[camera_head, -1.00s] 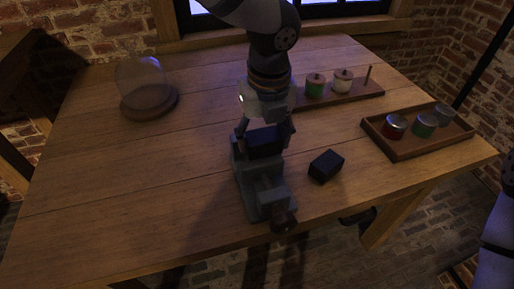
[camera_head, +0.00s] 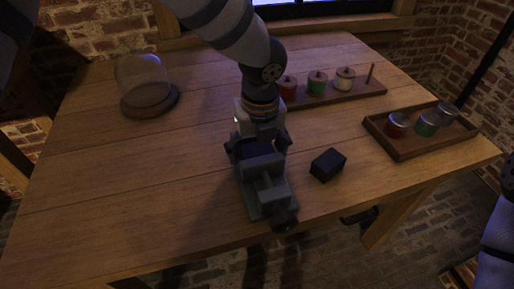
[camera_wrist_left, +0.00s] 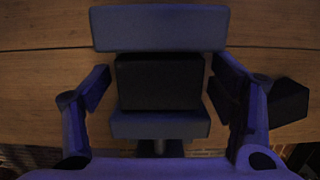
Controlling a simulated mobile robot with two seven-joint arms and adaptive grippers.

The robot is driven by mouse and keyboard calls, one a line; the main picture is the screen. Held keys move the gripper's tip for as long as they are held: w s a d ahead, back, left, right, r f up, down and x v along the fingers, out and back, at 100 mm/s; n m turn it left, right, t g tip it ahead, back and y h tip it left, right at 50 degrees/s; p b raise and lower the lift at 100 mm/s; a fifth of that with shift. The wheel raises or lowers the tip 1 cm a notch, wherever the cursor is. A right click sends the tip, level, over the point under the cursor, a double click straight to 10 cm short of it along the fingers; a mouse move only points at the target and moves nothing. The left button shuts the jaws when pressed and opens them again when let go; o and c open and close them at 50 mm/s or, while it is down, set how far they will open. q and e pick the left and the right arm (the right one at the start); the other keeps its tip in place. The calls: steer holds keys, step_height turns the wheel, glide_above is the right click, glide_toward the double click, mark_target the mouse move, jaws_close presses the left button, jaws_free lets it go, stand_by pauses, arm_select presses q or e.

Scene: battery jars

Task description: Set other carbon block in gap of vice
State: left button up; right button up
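The grey vice (camera_head: 267,192) stands near the front edge of the table. A black carbon block (camera_wrist_left: 160,81) sits between its two jaws in the left wrist view, and the near jaw (camera_wrist_left: 160,124) lies below it. My left gripper (camera_head: 257,146) is over the vice from above. In the left wrist view its fingers (camera_wrist_left: 159,88) are open on either side of this block, with a gap on both sides. The other carbon block (camera_head: 328,165) lies on the table right of the vice. It partly shows behind the finger at right in the wrist view (camera_wrist_left: 290,102). My right gripper is out of view.
A wooden rack (camera_head: 350,92) with red, green and white pieces and a bare peg stands at the back. A brown tray (camera_head: 404,153) with several lidded jars is at right. A glass dome (camera_head: 143,77) stands at back left. The left table is clear.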

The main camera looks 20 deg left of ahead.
mark_target(259, 153)
arm_select(q)
steer(key=shift+r, duration=0.1)
step_height(259, 153, up, 12)
steer(key=s+p, duration=0.1)
steer(key=shift+d, duration=0.4)
arm_select(e)
steer(key=shift+w+r+t, duration=0.3)
steer(key=shift+w+r, duration=0.4)
arm_select(q)
steer(key=shift+s, duration=0.1)
